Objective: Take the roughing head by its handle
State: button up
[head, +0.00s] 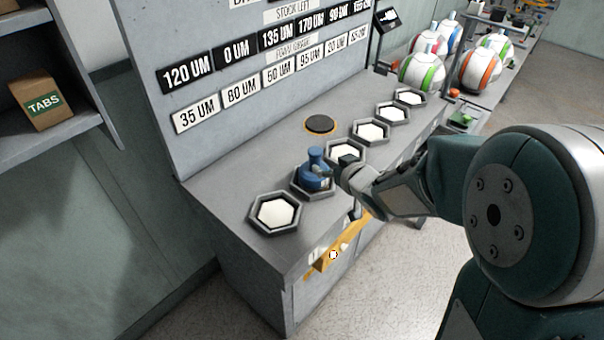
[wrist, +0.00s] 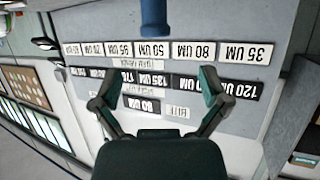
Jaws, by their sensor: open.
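The roughing head (head: 314,181) is a blue piece with a rounded knob-like handle on top. It stands upright in the second hexagonal holder (head: 299,187) from the front of the grey bench. My gripper (head: 343,170) is just right of it in the head view, close to the handle. In the wrist view, which is turned upside down, my gripper (wrist: 158,85) has its two fingers spread with nothing between them. A blue part of the roughing head (wrist: 154,16) shows at the top edge, beyond the fingertips. Whether a finger touches it I cannot tell.
Other hexagonal holders with white discs, such as the front one (head: 275,213), line the bench edge. A dark round pad (head: 320,124) lies behind them. A labelled back panel (head: 230,40) rises behind the bench. Colored balls (head: 480,69) sit at the far end.

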aim_at(318, 154)
jog(key=x, duration=0.9)
jog(key=shift+w+a+f, duration=0.1)
jog(key=shift+w, duration=0.25)
jog(key=shift+d, duration=0.4)
jog(key=c, duration=0.3)
jog(key=shift+a, duration=0.1)
grip_shut()
jog(key=shift+a, duration=0.15)
